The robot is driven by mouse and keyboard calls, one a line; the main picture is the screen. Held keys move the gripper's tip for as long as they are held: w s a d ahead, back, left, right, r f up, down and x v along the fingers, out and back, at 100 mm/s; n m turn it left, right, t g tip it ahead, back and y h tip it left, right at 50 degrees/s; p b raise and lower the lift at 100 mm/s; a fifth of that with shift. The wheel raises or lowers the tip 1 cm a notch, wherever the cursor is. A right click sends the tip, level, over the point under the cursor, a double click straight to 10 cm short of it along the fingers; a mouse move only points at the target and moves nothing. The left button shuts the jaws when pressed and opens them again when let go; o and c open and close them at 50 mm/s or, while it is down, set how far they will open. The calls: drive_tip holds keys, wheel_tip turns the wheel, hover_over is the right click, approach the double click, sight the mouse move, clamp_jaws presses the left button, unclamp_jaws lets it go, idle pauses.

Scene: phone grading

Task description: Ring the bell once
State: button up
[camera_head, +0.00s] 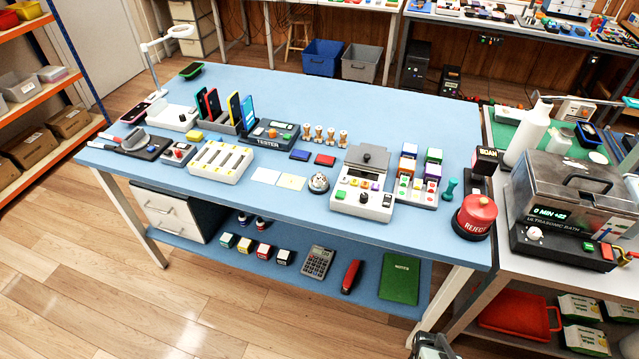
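The bell (318,181) is a small silver dome call bell with a dark base. It stands upright on the blue workbench (240,213), near the middle of its front half. Nothing touches its top. A small grey and dark piece at the bottom edge, right of centre, looks like part of my arm. It is cut off by the frame and no fingertips show, so I cannot tell whether my gripper is open or shut. That piece is well below and to the right of the bell, apart from it.
A white device with a grey lid (362,185) stands close right of the bell. Pale yellow and white cards (290,181) lie to its left. Red (325,160) and dark blue (300,155) pads lie behind it. Bare bench lies in front.

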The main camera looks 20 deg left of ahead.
clamp_jaws()
idle(1.1)
